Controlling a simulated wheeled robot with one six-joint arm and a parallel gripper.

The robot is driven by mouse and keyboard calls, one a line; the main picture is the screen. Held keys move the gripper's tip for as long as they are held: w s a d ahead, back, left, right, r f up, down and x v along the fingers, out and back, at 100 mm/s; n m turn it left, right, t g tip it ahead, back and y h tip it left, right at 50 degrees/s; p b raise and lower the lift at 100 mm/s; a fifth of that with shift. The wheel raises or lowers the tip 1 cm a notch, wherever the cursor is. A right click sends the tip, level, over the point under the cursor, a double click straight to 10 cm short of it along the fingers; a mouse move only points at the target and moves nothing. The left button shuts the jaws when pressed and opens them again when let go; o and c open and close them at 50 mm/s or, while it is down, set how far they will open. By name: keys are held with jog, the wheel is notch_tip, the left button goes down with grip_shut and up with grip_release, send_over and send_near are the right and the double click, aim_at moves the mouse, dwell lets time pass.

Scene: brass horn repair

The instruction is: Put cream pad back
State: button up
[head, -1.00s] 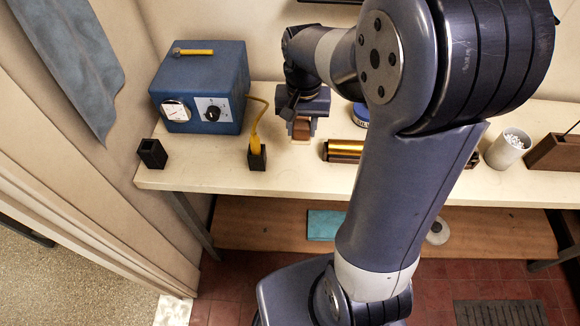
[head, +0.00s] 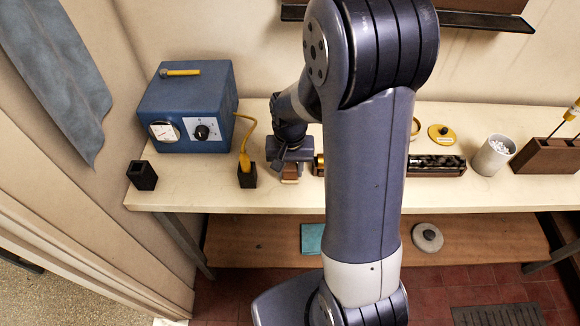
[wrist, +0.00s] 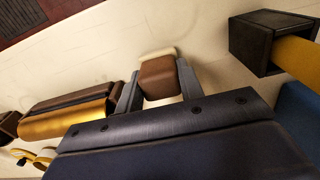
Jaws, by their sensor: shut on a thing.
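My gripper (wrist: 157,76) is shut on a brown block (wrist: 160,78) with a cream pad (wrist: 158,53) along its far end. In the head view my gripper (head: 290,158) is over the front part of the bench, just right of a black square holder (head: 247,179). The brown block (head: 291,171) shows below the jaws, with a thin cream edge under it. I cannot tell whether the pad touches the bench. My arm hides part of the bench to the right.
A yellow-handled tool (head: 245,150) with a cord stands in the black holder, close beside my gripper. A blue box with dials (head: 190,105) is behind it. An empty black holder (head: 142,175) is at left. A dark tray (head: 437,166) and white cup (head: 493,155) are right.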

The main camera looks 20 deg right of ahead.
aim_at(290, 166)
jog(key=shift+f, duration=0.2)
jog(key=o, duration=1)
jog(key=shift+c, duration=0.2)
jog(key=shift+r, duration=0.15)
notch_tip(290, 166, up, 12)
jog(key=shift+r, duration=0.1)
